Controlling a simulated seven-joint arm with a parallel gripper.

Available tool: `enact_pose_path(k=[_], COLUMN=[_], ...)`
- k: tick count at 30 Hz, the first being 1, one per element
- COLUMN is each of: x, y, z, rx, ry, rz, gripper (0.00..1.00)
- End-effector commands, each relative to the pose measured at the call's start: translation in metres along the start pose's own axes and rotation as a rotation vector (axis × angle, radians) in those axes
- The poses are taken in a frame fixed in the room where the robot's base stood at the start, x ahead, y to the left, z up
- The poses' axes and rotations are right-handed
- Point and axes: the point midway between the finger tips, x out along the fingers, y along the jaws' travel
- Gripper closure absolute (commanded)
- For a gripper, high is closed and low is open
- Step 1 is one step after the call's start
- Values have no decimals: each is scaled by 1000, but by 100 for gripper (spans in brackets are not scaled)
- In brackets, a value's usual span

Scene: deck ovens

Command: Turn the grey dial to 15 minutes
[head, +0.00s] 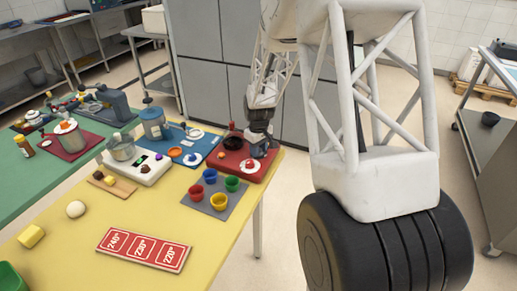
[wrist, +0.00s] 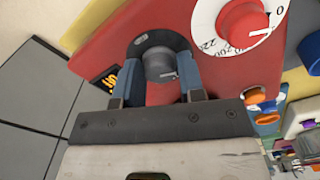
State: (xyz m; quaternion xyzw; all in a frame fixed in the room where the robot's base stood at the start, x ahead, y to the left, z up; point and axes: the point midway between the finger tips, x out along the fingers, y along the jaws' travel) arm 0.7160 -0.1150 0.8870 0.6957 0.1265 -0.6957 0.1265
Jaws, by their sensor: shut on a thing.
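The grey dial (wrist: 160,62) is on a red panel (wrist: 105,42) in the wrist view, with a dark ring around its base. My gripper (wrist: 160,75) is shut on the dial, one blue finger on each side. Any minute marks around the dial are hidden or too small to read. A small dark display (wrist: 105,80) with orange characters is beside the left finger, partly covered and unreadable. In the head view my gripper (head: 258,150) is at the red oven unit (head: 228,166) at the table's far right end, where it hides the dial.
A red knob (wrist: 243,25) on a white numbered scale is close to the right finger. In the head view, coloured bowls on a grey mat (head: 222,213), a white appliance (head: 145,172) and a red temperature board (head: 144,250) lie on the yellow table (head: 62,262).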

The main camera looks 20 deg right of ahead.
Motion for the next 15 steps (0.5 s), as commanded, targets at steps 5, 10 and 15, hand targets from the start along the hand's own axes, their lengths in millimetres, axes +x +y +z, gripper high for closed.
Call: enact_pose_path(k=[5, 10, 15], x=[0, -1, -1], y=[0, 0, 0], z=[0, 0, 0], rx=[69, 178, 323], ry=[0, 1, 0], rz=[0, 0, 0], gripper=[87, 87, 87])
